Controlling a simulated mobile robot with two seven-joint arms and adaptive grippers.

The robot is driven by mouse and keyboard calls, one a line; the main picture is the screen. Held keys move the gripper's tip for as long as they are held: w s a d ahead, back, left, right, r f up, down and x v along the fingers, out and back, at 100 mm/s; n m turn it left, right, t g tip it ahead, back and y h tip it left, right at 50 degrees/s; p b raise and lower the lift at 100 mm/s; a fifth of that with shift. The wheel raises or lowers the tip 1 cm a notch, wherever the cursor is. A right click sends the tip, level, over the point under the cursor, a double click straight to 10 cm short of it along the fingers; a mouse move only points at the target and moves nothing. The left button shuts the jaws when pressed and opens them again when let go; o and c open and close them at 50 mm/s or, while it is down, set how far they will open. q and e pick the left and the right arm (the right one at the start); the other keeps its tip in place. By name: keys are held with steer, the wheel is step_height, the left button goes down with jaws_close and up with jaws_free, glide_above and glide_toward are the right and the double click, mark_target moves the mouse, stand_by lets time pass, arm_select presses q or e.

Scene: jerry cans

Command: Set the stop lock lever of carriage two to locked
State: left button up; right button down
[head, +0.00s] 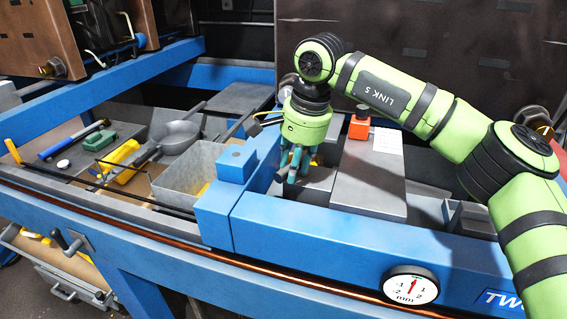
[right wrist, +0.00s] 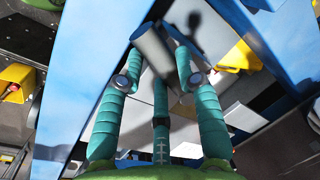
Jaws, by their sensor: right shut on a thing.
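My right gripper (head: 295,178) points down beside the blue carriage beam (head: 345,235), whose front carries a cut-off label starting "TW". In the right wrist view its teal fingers (right wrist: 157,75) close around a short grey cylinder (right wrist: 152,48). The cylinder is tilted between the fingertips. It could be the lever's grip, but I cannot tell for sure. My left gripper is not in view.
A round dial gauge (head: 410,286) sits on the beam's front. Behind stand a red block (head: 359,127) and a grey plate (head: 370,182). To the left are a grey open box (head: 190,180), a pan (head: 180,136) and loose tools. Blue rails border the work area.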

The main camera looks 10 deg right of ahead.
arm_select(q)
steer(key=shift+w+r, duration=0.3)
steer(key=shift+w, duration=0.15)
arm_select(e)
steer(key=n, duration=0.1)
steer(key=d+n, duration=0.1)
steer(key=n, duration=0.2)
steer(key=shift+s+d+g, duration=0.3)
steer(key=shift+d, duration=0.05)
steer(key=shift+n, duration=0.3)
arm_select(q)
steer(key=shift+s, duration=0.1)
arm_select(e)
steer(key=c, duration=0.8)
jaws_free()
steer(key=shift+c, duration=0.2)
